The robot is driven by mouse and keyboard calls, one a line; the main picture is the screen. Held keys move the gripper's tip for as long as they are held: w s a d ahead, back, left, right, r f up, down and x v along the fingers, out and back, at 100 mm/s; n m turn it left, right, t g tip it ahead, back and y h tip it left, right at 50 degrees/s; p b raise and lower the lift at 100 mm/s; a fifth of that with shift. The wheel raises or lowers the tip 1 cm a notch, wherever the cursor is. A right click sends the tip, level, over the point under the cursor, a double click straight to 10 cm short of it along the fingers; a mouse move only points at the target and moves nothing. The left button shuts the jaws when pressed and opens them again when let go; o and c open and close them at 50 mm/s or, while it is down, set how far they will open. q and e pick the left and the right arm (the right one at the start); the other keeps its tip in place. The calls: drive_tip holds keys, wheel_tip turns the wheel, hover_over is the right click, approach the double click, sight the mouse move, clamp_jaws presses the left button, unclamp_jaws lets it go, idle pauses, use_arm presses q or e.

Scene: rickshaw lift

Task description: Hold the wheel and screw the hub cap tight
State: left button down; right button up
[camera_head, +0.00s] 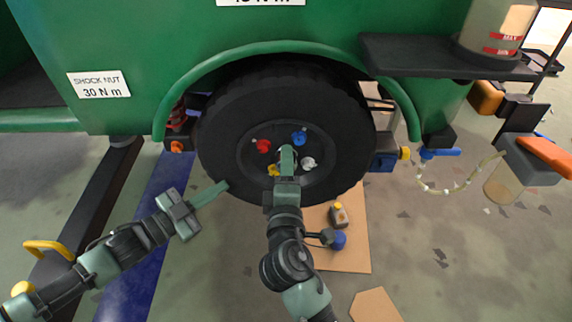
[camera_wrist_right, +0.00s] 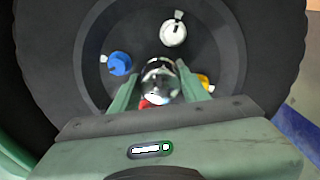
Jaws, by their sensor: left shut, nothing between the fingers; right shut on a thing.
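The black wheel (camera_head: 227,115) is mounted under the green wheel arch. Red (camera_head: 263,146), blue (camera_head: 299,138), white (camera_head: 308,163) and yellow (camera_head: 273,170) nuts surround its centre. My right gripper (camera_head: 287,150) is at the wheel centre, shut on the shiny chrome hub cap (camera_wrist_right: 160,80), which shows between the fingers in the right wrist view. The head view mostly hides the cap behind the fingers. My left gripper (camera_head: 226,184) is shut and empty, its fingertips at the tyre's lower left edge. I cannot tell whether they press on the rubber.
A blue-capped tool (camera_head: 339,239) and a small grey item with a yellow top (camera_head: 339,215) are on cardboard (camera_head: 345,258) at lower right. A hose (camera_head: 447,190) hangs at right. Open floor lies at lower right.

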drive_tip(key=shift+a+r, duration=0.15)
drive_tip(key=shift+r, duration=0.3)
drive_tip(key=o, duration=1.4)
drive_tip(key=shift+f, duration=0.1)
drive_tip(key=shift+f, duration=0.1)
drive_tip(key=shift+s+f, duration=0.1)
drive_tip(key=shift+s, duration=0.4)
drive_tip(key=s, duration=1.1)
drive_tip(key=shift+s+r, duration=0.2)
